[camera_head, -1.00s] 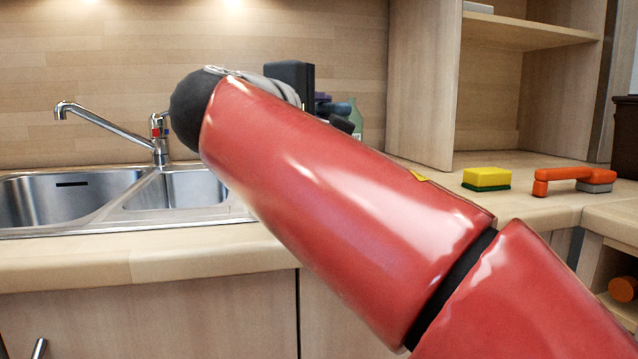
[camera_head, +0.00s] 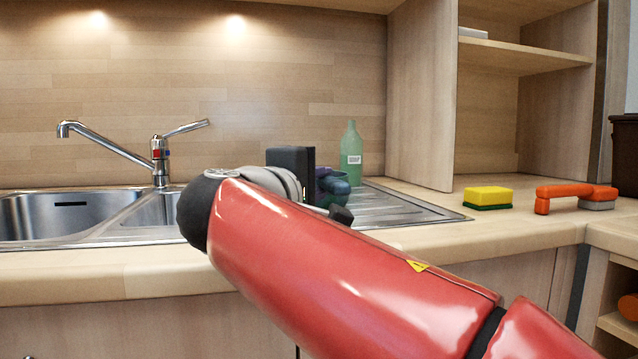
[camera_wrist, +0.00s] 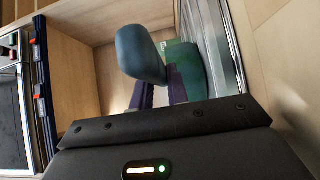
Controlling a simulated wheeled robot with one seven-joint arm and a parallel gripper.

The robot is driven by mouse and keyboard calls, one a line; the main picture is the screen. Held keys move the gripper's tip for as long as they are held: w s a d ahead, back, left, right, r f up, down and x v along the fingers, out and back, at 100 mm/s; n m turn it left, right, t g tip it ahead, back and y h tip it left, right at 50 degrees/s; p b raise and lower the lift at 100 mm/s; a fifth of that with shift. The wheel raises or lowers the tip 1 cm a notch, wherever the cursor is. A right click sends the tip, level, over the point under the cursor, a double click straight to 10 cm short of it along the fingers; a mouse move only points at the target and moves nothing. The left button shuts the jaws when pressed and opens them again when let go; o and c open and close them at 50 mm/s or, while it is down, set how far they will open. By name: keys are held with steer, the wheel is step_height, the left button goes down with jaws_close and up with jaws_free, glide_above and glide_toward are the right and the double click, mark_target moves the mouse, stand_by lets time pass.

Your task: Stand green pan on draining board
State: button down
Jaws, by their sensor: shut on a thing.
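My gripper (camera_head: 325,177) is in front of the draining board in the head view, partly hidden behind my red arm. A small part of the pan (camera_head: 338,187) shows in the head view. Most of the pan is hidden, and I cannot tell whether it touches the board. The ribbed metal draining board (camera_head: 395,207) lies right of the sink; its edge runs along the right in the wrist view (camera_wrist: 228,50).
A green soap bottle (camera_head: 351,155) stands behind the gripper, close to the board. The sink (camera_head: 60,215) and tap (camera_head: 160,160) are left. A yellow-green sponge (camera_head: 488,197) and an orange brush (camera_head: 575,193) lie on the counter to the right. A cabinet wall (camera_head: 422,95) rises behind.

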steer(key=c, duration=1.4)
jaws_free()
steer(key=shift+f, duration=0.1)
steer(key=shift+o, duration=0.2)
steer(key=shift+r+p, duration=0.25)
steer(key=shift+p, duration=0.05)
steer(key=v, duration=1.2)
